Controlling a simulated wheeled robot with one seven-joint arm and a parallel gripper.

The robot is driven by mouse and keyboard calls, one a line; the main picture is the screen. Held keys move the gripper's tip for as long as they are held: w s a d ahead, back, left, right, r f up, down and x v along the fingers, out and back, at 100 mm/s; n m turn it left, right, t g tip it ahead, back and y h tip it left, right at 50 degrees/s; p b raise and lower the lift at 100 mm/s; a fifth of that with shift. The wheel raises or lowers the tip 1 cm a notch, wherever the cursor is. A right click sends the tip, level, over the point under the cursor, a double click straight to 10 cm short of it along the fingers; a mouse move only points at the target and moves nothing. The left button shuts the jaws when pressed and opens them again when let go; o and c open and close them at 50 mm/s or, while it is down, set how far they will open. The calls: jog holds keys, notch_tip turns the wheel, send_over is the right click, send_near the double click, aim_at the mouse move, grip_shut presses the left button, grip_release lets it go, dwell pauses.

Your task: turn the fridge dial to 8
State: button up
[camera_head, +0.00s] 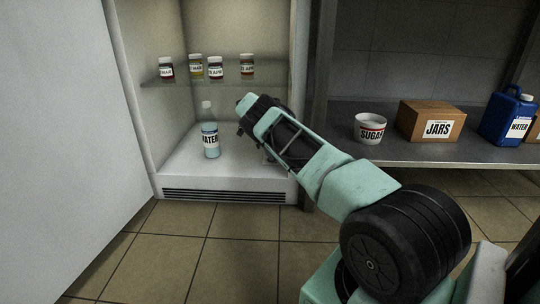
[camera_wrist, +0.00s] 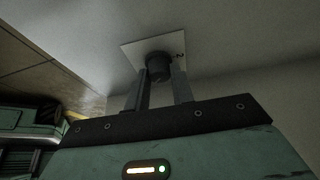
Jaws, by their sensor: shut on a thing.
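The fridge (camera_head: 172,167) stands open, its door (camera_head: 60,130) swung out to the left. In the wrist view the dial is a dark round knob (camera_wrist: 158,66) on a white plate (camera_wrist: 132,50) fixed to a pale surface. One mark shows on the plate at the knob's right; it is too small to read surely, and the dial's setting cannot be told. My gripper (camera_wrist: 160,88) is shut on the knob, with one finger on each side of it. In the head view my arm reaches into the fridge's right side and hides the dial and the fingers.
A water bottle (camera_head: 210,140) stands on the fridge floor, left of my arm. Several small jars (camera_head: 215,68) stand on the glass shelf (camera_head: 185,80) above.

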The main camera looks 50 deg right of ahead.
jog(key=shift+a, duration=0.1)
jog(key=o, duration=1)
